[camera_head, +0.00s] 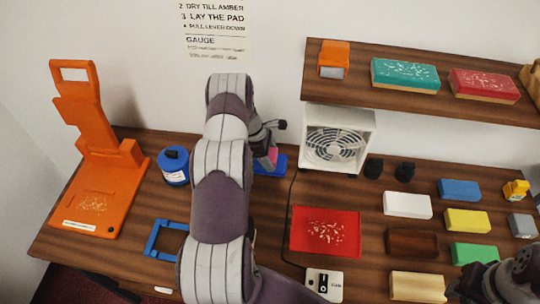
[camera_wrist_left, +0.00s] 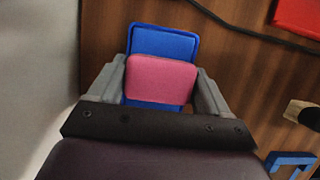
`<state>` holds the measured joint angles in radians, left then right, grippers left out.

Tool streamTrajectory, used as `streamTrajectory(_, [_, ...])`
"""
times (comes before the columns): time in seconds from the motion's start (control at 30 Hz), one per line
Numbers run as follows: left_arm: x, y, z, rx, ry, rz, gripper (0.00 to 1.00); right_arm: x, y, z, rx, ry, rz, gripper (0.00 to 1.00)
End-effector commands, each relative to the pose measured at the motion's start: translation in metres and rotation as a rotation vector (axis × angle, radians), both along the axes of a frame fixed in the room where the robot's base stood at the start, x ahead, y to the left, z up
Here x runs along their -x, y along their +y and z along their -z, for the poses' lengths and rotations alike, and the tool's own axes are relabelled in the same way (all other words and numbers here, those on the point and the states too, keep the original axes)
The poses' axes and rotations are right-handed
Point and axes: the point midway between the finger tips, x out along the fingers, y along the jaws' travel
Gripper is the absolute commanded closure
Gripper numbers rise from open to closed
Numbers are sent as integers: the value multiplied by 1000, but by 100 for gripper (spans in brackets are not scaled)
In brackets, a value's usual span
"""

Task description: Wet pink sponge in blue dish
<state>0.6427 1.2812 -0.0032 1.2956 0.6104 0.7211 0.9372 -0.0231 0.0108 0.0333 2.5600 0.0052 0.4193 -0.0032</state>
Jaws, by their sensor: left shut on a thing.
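My left gripper (camera_head: 265,152) is shut on the pink sponge (camera_head: 272,155), which is mostly hidden by my arm in the head view. In the left wrist view, the sponge (camera_wrist_left: 160,80) sits between the two grey fingers of the gripper (camera_wrist_left: 161,76). The blue dish (camera_head: 278,164) is right under the sponge at the back of the counter; it also shows in the left wrist view (camera_wrist_left: 162,43), behind and around the sponge. I cannot tell whether the sponge touches the dish. My right gripper (camera_head: 505,278) is at the lower right; its jaw opening is unclear.
A blue jar (camera_head: 175,166) and an orange press (camera_head: 100,185) stand left of my arm. A white fan (camera_head: 338,140) stands right of the dish. A red pad (camera_head: 326,231), a blue frame (camera_head: 153,238) and several coloured blocks, such as the white one (camera_head: 407,205), lie on the counter (camera_head: 270,215).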

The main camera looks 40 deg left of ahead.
Motion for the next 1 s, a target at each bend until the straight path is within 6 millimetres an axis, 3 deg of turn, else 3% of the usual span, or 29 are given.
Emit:
streamTrajectory(0.47, [1, -1, 0, 2, 3, 0, 46, 0, 0, -1, 0, 0, 0, 57])
streamTrajectory(1.0, [1, 0, -57, 1, 2, 1, 46, 0, 0, -36, 0, 0, 0, 57])
